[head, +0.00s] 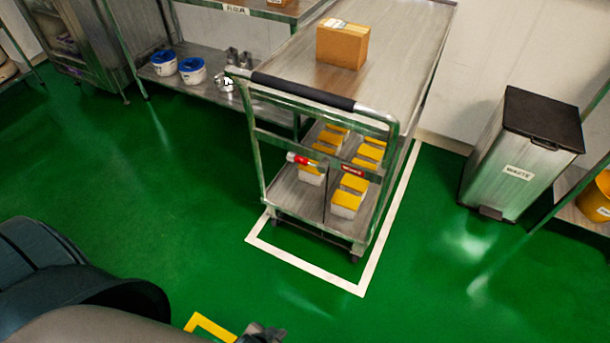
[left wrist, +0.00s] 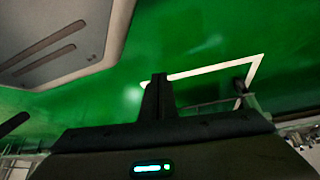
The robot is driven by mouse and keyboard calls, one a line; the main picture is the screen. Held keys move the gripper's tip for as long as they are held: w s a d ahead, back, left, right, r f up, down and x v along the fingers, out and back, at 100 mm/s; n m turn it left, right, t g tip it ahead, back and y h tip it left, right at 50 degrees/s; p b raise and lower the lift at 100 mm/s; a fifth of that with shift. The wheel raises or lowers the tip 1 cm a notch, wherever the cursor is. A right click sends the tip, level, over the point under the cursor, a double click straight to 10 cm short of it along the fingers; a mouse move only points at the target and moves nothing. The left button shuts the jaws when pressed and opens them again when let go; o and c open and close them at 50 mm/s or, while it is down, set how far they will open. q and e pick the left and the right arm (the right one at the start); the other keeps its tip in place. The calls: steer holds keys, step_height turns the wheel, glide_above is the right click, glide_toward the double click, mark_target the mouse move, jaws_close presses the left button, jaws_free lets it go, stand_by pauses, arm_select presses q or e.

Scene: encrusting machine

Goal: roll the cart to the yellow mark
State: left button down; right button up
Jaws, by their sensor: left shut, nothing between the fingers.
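The steel cart (head: 398,50) stands upright inside a white floor outline (head: 300,265), its black handle bar (head: 302,91) facing me. A corner of the yellow mark (head: 208,326) shows on the green floor at the bottom edge of the head view, nearer to me than the cart; the rest is cut off or hidden by my arm. My left gripper (head: 262,334) is at the bottom edge, just right of the yellow mark and well apart from the cart. Its fingers (left wrist: 157,83) are shut and empty in the left wrist view. My right gripper is not in view.
The cart carries a cardboard box (head: 342,46) on top and several yellow-lidded tubs (head: 347,205) below. A waste bin (head: 510,160) stands to the right. A steel bench shelf (head: 215,88) with blue-lidded tubs is behind left. The green floor between me and the cart is clear.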

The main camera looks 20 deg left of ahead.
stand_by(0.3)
